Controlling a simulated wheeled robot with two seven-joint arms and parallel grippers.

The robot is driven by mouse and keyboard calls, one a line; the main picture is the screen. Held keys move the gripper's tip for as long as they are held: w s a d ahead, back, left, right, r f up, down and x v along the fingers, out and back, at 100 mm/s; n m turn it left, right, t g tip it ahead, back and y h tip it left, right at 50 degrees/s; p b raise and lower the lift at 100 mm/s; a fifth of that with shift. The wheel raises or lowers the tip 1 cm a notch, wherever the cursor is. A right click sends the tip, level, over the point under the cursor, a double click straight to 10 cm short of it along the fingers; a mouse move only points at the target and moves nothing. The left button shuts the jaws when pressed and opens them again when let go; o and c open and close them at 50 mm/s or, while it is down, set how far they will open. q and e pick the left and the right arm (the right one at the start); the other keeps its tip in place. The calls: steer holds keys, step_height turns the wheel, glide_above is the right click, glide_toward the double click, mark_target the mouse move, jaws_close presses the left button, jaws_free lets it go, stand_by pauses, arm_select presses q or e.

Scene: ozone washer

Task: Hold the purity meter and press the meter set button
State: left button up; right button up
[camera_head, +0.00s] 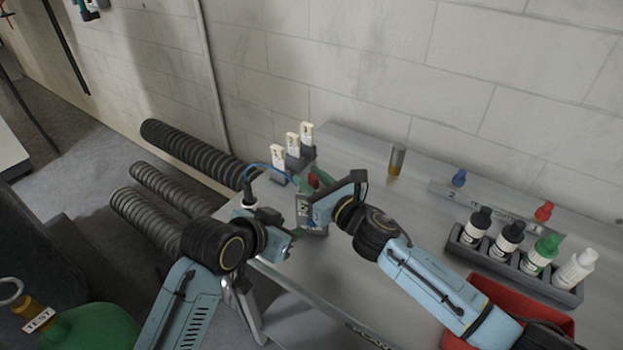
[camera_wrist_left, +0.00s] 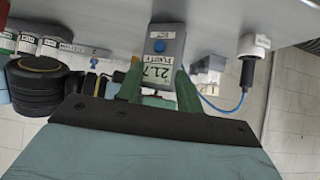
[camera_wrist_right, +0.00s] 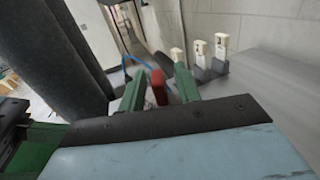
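The purity meter (camera_wrist_left: 167,47) is a grey box with a round blue button and a display reading about 21.7. It also shows in the head view (camera_head: 303,209), near the bench's left end. My left gripper (camera_wrist_left: 159,66) has its green fingers against both sides of the meter's lower part, around the display; the face stays visible between them. My right gripper (camera_wrist_right: 160,90) has its fingers apart, close to the meter in the head view. A red piece (camera_wrist_right: 158,87) shows between those fingers; I cannot tell whether they touch it. The blue button is uncovered in the left wrist view.
White-topped holders (camera_head: 292,145) stand on the bench's back left edge. A blue cable (camera_head: 265,166) loops beside the meter. A rack of bottles (camera_head: 515,265) and a red tray (camera_head: 555,322) are at the right. The bench middle has free room.

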jaws_close()
arm_select(q)
jaws_close()
stand_by(1.5)
